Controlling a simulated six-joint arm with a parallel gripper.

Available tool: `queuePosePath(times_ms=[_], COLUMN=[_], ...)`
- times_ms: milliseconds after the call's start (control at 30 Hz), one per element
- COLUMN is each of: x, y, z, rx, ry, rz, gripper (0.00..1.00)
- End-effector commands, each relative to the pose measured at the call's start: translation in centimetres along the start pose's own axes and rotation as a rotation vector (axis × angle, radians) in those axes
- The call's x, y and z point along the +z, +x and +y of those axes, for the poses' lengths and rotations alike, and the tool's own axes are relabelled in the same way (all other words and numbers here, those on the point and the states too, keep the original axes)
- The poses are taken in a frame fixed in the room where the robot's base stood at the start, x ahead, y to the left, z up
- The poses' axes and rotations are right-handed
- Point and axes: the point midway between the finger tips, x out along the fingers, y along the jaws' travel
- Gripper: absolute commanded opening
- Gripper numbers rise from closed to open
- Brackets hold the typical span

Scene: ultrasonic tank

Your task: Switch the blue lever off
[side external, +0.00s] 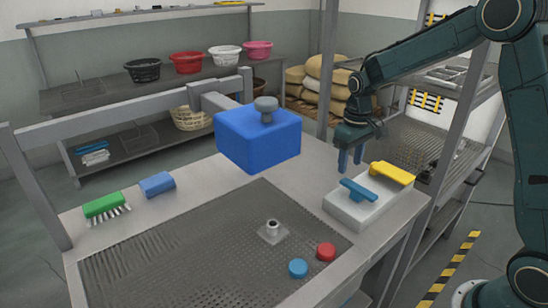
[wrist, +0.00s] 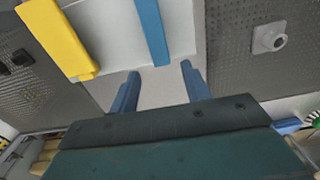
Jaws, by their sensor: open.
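The blue lever (side external: 359,190) lies on top of a white switch box (side external: 347,210) at the right end of the bench. A yellow lever (side external: 392,173) is beside it on the same box. My gripper (side external: 350,162) is open and empty above the bench, just behind the box. In the wrist view, the blue lever (wrist: 151,30) runs up beyond my two blue fingers (wrist: 160,80), roughly in line with the gap between them. The yellow lever (wrist: 62,40) is to the left there. No finger visibly touches either lever.
A blue block (side external: 258,140) with a grey knob hangs from a rail left of my gripper. A green brush (side external: 104,205) and blue sponge (side external: 157,184) lie left.

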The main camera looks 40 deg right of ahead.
Motion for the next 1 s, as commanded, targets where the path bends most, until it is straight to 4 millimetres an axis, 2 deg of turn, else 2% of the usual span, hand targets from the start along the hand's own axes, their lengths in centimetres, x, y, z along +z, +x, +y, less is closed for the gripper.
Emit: queuePosePath(times_ms=[200,500,700,1000], x=[-0.1,0.0,0.0,0.0], y=[-4.0,-7.9,-8.9,-9.0], z=[0.0,0.0,0.0,0.0], rx=[0.001,0.001,0.000,0.000], ry=[0.001,0.001,0.001,0.001], rz=[0.004,0.001,0.000,0.000], gripper=[0.47,0.47,0.47,0.47])
